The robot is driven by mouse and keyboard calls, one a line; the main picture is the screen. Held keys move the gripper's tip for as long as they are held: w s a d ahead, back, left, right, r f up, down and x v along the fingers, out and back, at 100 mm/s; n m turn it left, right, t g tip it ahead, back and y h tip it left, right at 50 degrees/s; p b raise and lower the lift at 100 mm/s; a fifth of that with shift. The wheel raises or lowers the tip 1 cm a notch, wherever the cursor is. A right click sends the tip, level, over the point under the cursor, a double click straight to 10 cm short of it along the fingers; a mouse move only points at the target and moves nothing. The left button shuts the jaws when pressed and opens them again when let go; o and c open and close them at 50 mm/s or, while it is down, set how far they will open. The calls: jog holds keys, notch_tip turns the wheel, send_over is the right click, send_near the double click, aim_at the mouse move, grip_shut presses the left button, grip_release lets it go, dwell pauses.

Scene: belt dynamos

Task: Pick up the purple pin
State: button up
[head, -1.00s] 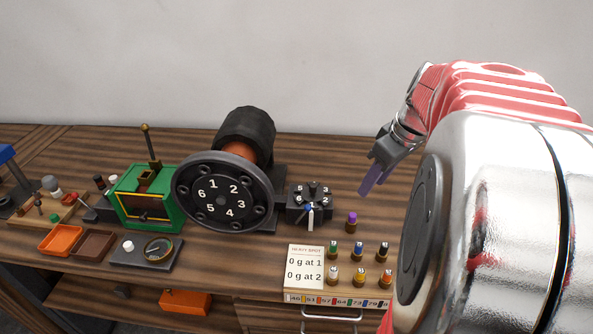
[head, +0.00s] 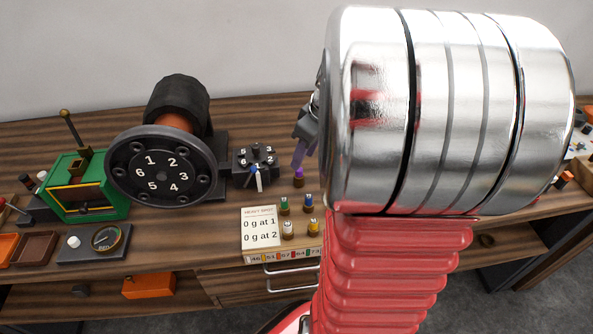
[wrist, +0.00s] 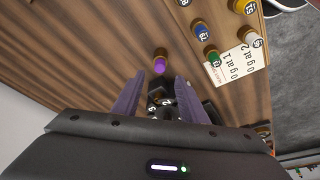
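The purple pin (head: 299,176) stands upright in a brown base on the wooden bench, right of the black numbered block. In the wrist view the purple pin (wrist: 159,66) shows ahead of my fingertips, roughly midway between them. My gripper (head: 301,152) is above and behind the pin in the head view, partly hidden by my own arm. In the wrist view my gripper (wrist: 157,84) has its two purple fingers spread apart with nothing between them. It does not touch the pin.
Green (head: 284,205), blue (head: 309,199), white and yellow pins stand just in front, beside a paper card (head: 261,228). The black numbered block (head: 256,170) and the large numbered wheel (head: 161,172) are to the left. My arm hides the bench at right.

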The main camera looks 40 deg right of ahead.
aim_at(301, 170)
jog(key=shift+f, duration=0.1)
jog(key=shift+x, duration=2.55)
jog(key=shift+s+d, duration=0.15)
grip_shut()
